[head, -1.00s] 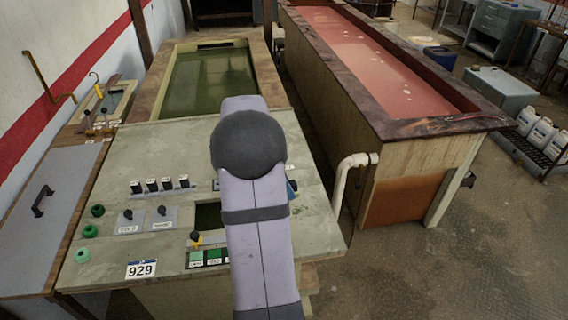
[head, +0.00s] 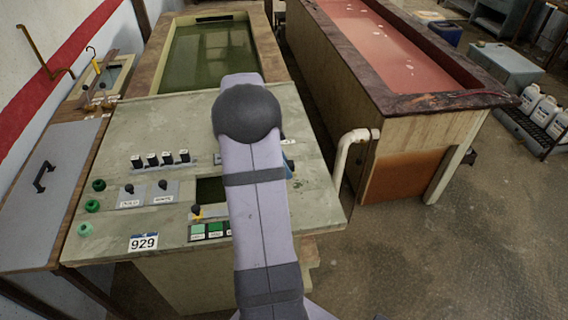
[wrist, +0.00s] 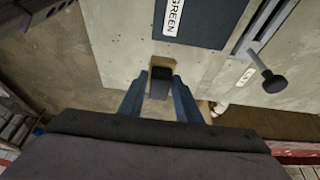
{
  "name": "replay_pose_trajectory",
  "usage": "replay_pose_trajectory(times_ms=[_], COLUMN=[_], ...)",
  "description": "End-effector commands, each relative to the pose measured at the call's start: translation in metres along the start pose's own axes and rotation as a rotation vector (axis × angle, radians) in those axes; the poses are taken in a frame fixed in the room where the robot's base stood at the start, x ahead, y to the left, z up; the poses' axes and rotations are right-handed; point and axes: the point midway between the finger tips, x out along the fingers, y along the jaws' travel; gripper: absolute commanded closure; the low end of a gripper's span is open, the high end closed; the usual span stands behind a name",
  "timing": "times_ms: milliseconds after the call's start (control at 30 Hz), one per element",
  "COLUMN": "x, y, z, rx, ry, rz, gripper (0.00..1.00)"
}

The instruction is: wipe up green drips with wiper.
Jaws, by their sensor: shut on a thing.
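My gripper (wrist: 160,78) shows in the wrist view as two blue fingers shut on a small dark block with a tan-yellow part at its far end, which I take to be the wiper (wrist: 163,62). Beyond it is a pale panel surface with a dark blue plate marked GREEN (wrist: 205,22). I cannot tell whether the wiper touches the surface. In the head view my lilac arm covers the middle of the grey-green control panel (head: 120,215) and hides the gripper's jaws. I make out no green drips clearly in either view.
A tank of green liquid (head: 210,55) stands behind the panel, and a long tank of red liquid (head: 385,45) is to its right. A white pipe (head: 342,155) bends beside the panel. A black knob on a lever (wrist: 273,82) sticks out in the wrist view.

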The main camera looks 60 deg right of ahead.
Motion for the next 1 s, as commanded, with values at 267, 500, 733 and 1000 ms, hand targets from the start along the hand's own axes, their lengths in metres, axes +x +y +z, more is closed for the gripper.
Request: replay_pose_trajectory(times_ms=[267, 500, 733, 1000], x=[0.023, 0.041, 0.048, 0.048], y=[0.001, 0.001, 0.001, 0.001], z=[0.009, 0.017, 0.020, 0.020], rx=[-0.002, 0.000, -0.001, -0.001], ry=[0.000, -0.001, -0.001, 0.000], rz=[0.002, 0.001, 0.001, 0.000], gripper=[0.87, 0.87, 0.87, 0.87])
